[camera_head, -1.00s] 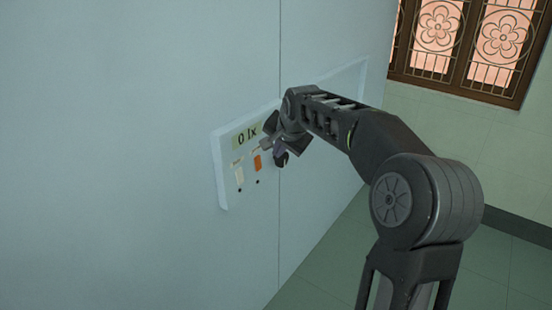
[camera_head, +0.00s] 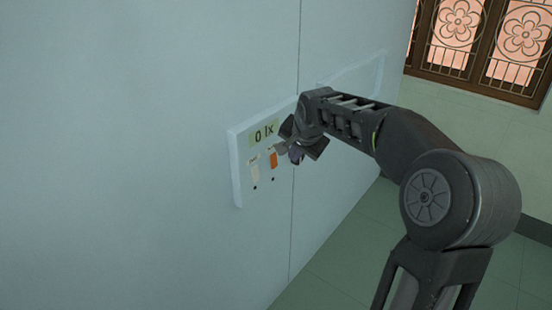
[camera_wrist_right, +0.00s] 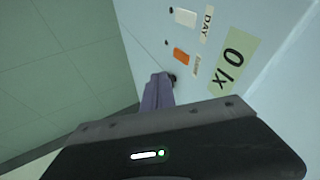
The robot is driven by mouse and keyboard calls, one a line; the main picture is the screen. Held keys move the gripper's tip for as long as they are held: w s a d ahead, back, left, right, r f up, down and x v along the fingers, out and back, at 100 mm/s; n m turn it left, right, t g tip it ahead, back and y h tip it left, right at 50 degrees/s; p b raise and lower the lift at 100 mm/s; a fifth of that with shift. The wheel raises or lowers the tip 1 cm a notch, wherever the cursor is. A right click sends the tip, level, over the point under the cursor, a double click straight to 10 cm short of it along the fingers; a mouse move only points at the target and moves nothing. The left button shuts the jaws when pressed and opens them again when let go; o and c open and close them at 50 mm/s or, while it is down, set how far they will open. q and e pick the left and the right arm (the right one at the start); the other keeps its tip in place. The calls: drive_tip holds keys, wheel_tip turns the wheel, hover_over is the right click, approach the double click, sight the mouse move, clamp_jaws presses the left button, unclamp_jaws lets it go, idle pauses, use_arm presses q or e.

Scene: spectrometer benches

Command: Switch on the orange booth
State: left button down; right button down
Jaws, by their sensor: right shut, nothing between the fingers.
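The orange switch (camera_head: 273,160) is on a pale wall panel (camera_head: 240,190), to the right of a white switch (camera_head: 254,170) and below a display (camera_head: 264,133) reading "0 lx". The label by the orange switch is too small to read. My right gripper (camera_wrist_right: 160,80) is shut and empty, its purple fingertips close to the panel beside the orange switch. I cannot tell whether they touch the panel. My left gripper is out of view.
The panel is on a large flat pale blue wall (camera_head: 120,150). Another pale panel (camera_head: 350,70) is farther right, partly behind my right arm. Green tiled floor (camera_head: 330,265) lies below, and a barred window (camera_head: 480,45) is at the upper right.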

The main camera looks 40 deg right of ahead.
sight(274, 161)
drive_tip(key=p+x, duration=0.1)
drive_tip(key=x, duration=0.3)
drive_tip(key=w+a+p+x, duration=0.1)
drive_tip(key=x, duration=0.3)
drive_tip(key=w+r+p+x, duration=0.1)
drive_tip(key=x, duration=0.3)
drive_tip(key=shift+w+a+r+p, duration=0.15)
drive_tip(key=shift+a+p, duration=0.05)
drive_tip(key=shift+p, duration=0.1)
